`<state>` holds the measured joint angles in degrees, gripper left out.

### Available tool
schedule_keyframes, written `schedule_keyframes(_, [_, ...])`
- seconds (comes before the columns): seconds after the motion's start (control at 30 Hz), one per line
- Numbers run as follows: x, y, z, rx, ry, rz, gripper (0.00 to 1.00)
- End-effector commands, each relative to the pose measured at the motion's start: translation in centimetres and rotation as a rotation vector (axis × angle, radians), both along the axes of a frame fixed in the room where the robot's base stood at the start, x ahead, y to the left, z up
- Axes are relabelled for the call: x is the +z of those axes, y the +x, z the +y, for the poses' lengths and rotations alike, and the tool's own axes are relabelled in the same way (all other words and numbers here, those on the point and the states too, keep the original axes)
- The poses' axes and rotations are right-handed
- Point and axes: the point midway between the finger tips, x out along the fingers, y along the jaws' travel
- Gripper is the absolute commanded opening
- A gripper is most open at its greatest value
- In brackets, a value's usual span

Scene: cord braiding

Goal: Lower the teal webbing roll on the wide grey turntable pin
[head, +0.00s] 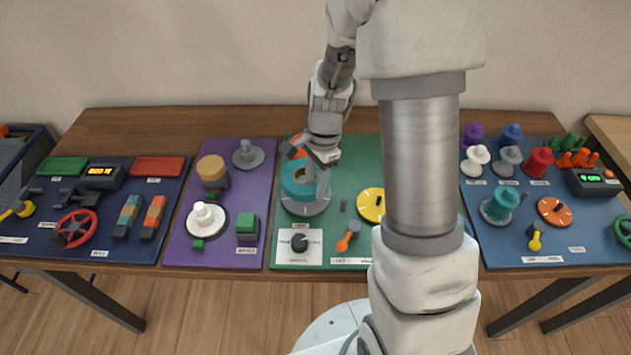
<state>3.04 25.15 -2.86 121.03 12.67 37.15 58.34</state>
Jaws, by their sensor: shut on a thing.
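The teal webbing roll (292,188) is a thick ring with a hole, on the left part of the green panel. My gripper (317,178) comes down from above at its right side and is shut on it. The wide grey turntable (318,207) is a flat disc directly below the roll and shows around its front and right edge. Its pin is hidden by the roll and my gripper. I cannot tell whether the roll touches the disc or hangs just above it.
An orange thing (297,142) shows partly behind my gripper. A yellow disc (371,205), an orange-grey lever (348,236) and a black knob (299,242) are close by on the green panel. A purple panel (235,159) with pegs lies to the left. My arm hides the panel's right part.

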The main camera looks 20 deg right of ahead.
Motion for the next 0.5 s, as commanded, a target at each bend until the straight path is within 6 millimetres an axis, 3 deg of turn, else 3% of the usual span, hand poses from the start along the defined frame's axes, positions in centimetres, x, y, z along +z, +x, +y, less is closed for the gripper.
schedule_keyframes(0.5, [-1.7,0.0,0.0,0.000,0.000,0.000,0.00])
